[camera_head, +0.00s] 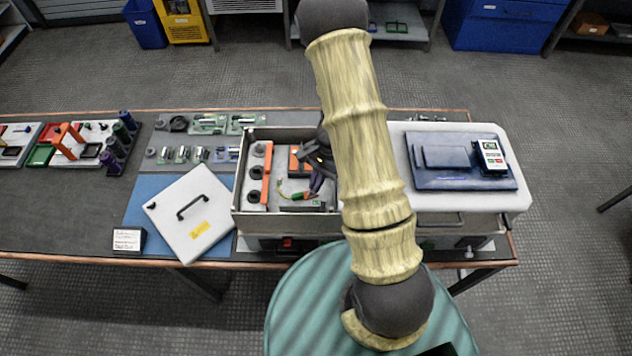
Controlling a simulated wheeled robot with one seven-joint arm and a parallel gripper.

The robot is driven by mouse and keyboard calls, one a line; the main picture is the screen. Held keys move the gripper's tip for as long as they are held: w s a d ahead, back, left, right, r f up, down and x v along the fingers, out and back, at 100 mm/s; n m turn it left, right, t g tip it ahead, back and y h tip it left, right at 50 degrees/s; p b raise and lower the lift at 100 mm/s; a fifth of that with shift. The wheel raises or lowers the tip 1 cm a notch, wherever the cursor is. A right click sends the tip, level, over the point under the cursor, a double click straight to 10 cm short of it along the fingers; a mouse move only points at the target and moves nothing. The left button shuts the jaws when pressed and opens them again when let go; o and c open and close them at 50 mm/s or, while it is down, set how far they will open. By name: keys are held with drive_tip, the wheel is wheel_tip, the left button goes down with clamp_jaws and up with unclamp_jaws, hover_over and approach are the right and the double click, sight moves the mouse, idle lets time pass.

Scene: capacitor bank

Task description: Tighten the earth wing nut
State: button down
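The open metal enclosure (240,222) stands on the bench at the middle of the view. Inside it are dark round parts (255,173) beside an upright orange bar (266,172), and a short green-yellow lead (292,195) at the lower middle. An earth wing nut cannot be made out; it is too small or hidden. My gripper (316,172) is over the right part of the enclosure, partly covered by my own arm. Its fingers are dark and small, and whether they are open or touching anything cannot be told.
A removed grey cover with a handle (210,227) lies on a blue mat (148,200) at the left. Small parts (200,154) lie behind it. A white cabinet top (450,203) with a blue tray (440,180) and meter (491,154) is at the right.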

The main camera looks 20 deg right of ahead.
drive_tip(key=m+b, duration=0.2)
drive_tip(key=m+t+b, duration=0.1)
drive_tip(key=shift+s+f+m+y, duration=0.3)
drive_tip(key=shift+s+y, duration=0.1)
drive_tip(key=shift+s+r+m+t+b, duration=0.1)
drive_tip(key=shift+m+t+b, duration=0.15)
drive_tip(key=shift+m+b, duration=0.35)
drive_tip(key=shift+s+r+m+t+b, duration=0.1)
drive_tip(key=shift+m+t+b, duration=0.2)
drive_tip(key=shift+m, duration=0.4)
drive_tip(key=c, duration=1.6)
unclamp_jaws()
drive_tip(key=shift+a, duration=0.1)
drive_tip(key=shift+o, duration=0.2)
drive_tip(key=shift+w, duration=0.1)
